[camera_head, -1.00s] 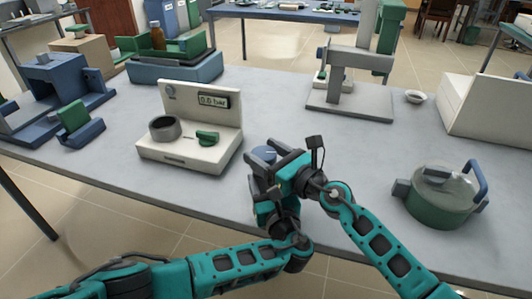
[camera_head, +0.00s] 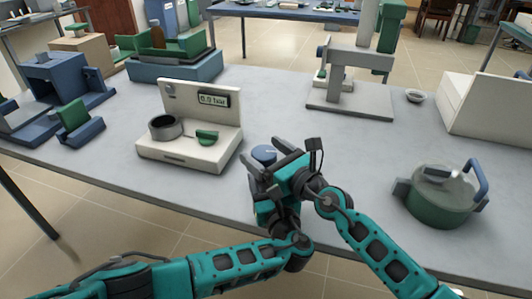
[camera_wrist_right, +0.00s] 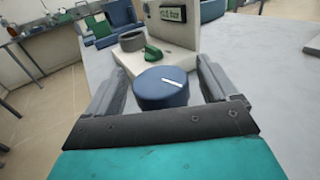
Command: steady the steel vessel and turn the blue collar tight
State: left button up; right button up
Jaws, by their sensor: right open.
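The blue collar (camera_head: 263,153) is a short round cap with a white mark on top, near the table's front edge. In the right wrist view the collar (camera_wrist_right: 163,92) lies between the fingers of my right gripper (camera_wrist_right: 161,80). These fingers are open, one on each side, with a visible gap at least on the right. In the head view my right gripper (camera_head: 271,157) is at the collar. My left gripper (camera_head: 263,191) is low beneath it, mostly hidden by the right one; its fingers cannot be made out. The steel vessel is not clearly visible; the area under the collar is covered.
A white unit (camera_head: 190,140) with a display, grey ring and green knob stands close on the left. A green lidded pot (camera_head: 440,205) stands on the right. A grey press (camera_head: 350,85) and small bowl (camera_head: 416,96) are behind. The table middle is clear.

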aim_at(272, 148)
jog(key=shift+r, duration=0.1)
jog(key=shift+a+r, duration=0.15)
jog(key=shift+r, duration=0.35)
notch_tip(272, 148, up, 9)
jog(key=shift+f, duration=0.1)
jog(key=f+n+g, duration=0.1)
jog(key=f, duration=0.1)
jog(key=w+d+f+n+g+y, duration=0.1)
jog(key=f+g, duration=0.3)
jog(key=shift+w+d+f+n, duration=0.3)
jog(key=shift+d+n, duration=0.05)
jog(key=shift+n, duration=0.05)
jog(key=s+d+f+n+g+y, duration=0.2)
jog(key=d+f+n+g+y, duration=0.3)
jog(key=d+g, duration=0.3)
jog(key=shift+n, duration=0.7)
jog(key=a, duration=0.4)
jog(key=a+r, duration=0.1)
jog(key=a, duration=0.2)
jog(key=w+a, duration=0.1)
jog(key=a, duration=0.3)
jog(key=shift+a+r, duration=0.2)
jog(key=shift+a, duration=0.15)
jog(key=shift+c, duration=0.2)
